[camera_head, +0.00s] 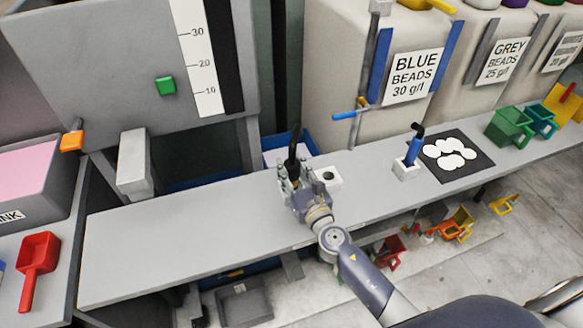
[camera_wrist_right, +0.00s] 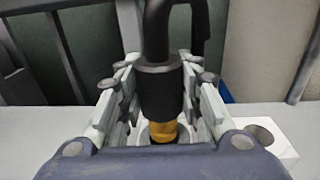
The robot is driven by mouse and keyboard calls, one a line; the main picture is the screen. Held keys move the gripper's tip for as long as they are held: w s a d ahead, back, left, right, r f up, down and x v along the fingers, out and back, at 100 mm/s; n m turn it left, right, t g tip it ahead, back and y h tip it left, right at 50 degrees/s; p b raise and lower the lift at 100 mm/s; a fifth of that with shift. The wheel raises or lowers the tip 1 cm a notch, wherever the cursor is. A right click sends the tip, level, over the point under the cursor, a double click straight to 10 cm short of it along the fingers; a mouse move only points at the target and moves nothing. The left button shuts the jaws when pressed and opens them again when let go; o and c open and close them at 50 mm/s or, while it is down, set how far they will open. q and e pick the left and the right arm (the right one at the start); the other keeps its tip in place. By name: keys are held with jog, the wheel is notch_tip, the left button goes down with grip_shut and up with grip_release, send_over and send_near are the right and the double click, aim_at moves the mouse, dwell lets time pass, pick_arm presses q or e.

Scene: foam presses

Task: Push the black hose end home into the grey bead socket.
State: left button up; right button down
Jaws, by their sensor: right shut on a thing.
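My right gripper (camera_head: 292,172) is shut on the black hose end (camera_head: 292,160), above the grey bench. In the right wrist view the black hose end (camera_wrist_right: 160,88) stands upright between the two fingers (camera_wrist_right: 160,110), with a brass-coloured tip (camera_wrist_right: 162,131) pointing down. A pale rounded rim shows around the bottom of the tip; I cannot tell whether it is a socket or whether the tip is inside it. I cannot pick out the grey bead socket for certain. My left gripper is not in view.
A white block with a dark hole (camera_head: 328,179) stands just right of the gripper. A blue hose end (camera_head: 413,150) stands in another white block (camera_head: 404,171). A black mat (camera_head: 478,160) holds several white discs. The bench (camera_head: 170,235) is clear to the left.

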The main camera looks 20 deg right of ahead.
aim_at(294, 183)
jog(key=shift+f+b, duration=1.75)
jog(key=shift+f, duration=0.05)
jog(key=c, duration=1.1)
grip_release()
jog(key=shift+o, duration=0.2)
jog(key=shift+f, duration=0.1)
jog(key=s, duration=0.8)
jog(key=s+d, duration=0.1)
jog(key=s, duration=0.3)
jog(key=shift+d, duration=0.1)
